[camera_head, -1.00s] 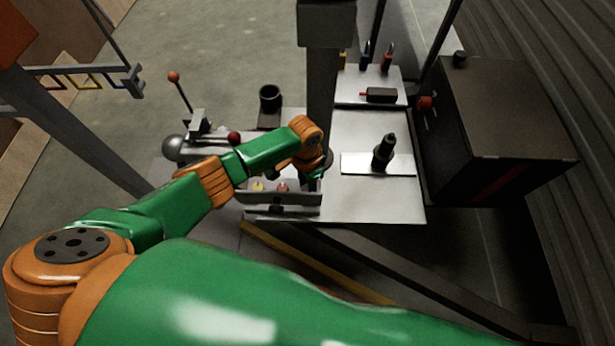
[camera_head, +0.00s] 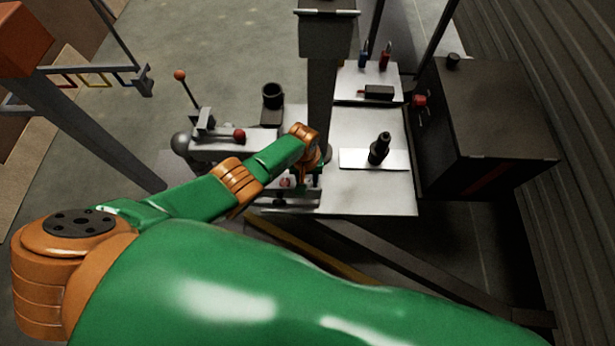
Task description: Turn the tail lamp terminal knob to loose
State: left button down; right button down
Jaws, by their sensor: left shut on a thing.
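The terminal box (camera_head: 290,204) is a low grey box at the bench's front edge, left of the metal plate. A pinkish-red knob (camera_head: 285,182) shows on it. My left gripper (camera_head: 316,172) points down at the box's right end, right of the red knob. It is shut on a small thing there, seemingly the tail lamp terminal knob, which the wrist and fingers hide. No marking for loose or tight can be read. My right gripper is out of view.
A dark upright tool (camera_head: 379,149) stands on a white plate to the right. A black cabinet (camera_head: 490,125) is beyond it. A red-knobbed lever (camera_head: 180,76), a black cup (camera_head: 272,96) and a grey post (camera_head: 322,95) stand close around my left arm.

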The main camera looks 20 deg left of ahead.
pick_arm(q)
jog(key=n, duration=0.4)
jog(key=shift+p, duration=0.4)
jog(key=shift+w+n, duration=0.1)
jog(key=shift+n, duration=1.1)
jog(key=c, duration=0.5)
grip_release()
jog(key=shift+r, duration=0.1)
jog(key=r+p, duration=0.7)
jog(key=shift+s+a, duration=0.15)
jog(key=shift+s, duration=0.05)
